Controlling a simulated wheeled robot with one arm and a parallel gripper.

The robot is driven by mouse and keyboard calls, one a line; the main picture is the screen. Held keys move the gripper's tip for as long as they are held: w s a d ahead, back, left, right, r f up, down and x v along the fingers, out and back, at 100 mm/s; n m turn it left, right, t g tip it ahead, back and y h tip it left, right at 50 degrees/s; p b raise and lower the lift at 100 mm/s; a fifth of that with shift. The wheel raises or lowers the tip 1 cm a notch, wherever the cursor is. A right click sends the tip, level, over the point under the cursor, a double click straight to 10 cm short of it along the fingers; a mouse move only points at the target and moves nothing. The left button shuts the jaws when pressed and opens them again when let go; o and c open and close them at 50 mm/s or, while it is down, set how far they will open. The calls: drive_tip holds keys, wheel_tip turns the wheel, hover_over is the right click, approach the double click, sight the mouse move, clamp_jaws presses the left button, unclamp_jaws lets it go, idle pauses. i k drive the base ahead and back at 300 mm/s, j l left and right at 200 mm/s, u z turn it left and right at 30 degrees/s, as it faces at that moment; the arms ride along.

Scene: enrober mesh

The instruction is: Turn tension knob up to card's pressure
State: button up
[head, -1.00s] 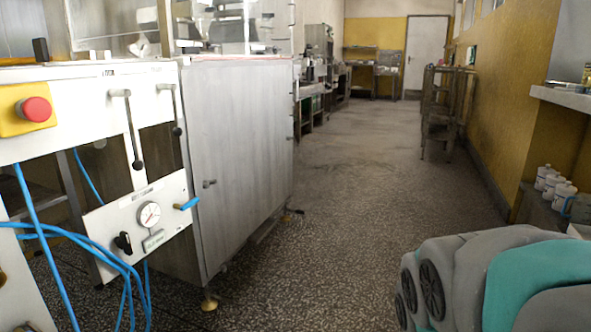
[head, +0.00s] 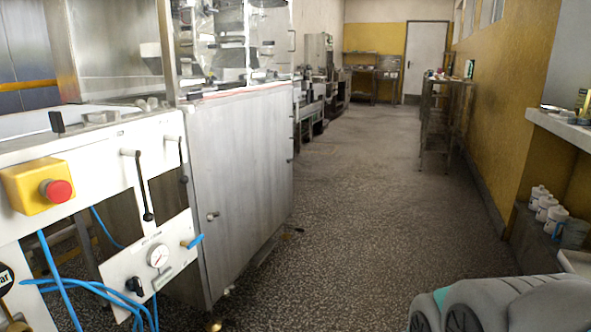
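A white pneumatic panel (head: 118,272) hangs low on the machine at the left. It carries a round white gauge (head: 158,255), whose reading is too small to tell. A black knob (head: 134,285) sits at its lower left, and I cannot tell whether it is the tension knob. A blue-handled valve (head: 195,241) sticks out on the right. A black round piece with partly cut-off pale lettering (head: 6,278) shows at the left edge. I cannot make out a card with a pressure. My gripper is not in view; only my grey and teal arm shows at the lower right.
A red emergency button (head: 56,190) on a yellow box and two black levers (head: 146,185) are above the panel. Blue hoses (head: 75,287) loop at the lower left. A steel cabinet (head: 240,180) stands beside it. Speckled floor (head: 350,220) is clear; a shelf (head: 560,125) juts from the right.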

sight(134, 284)
drive_tip(key=u, duration=1.45)
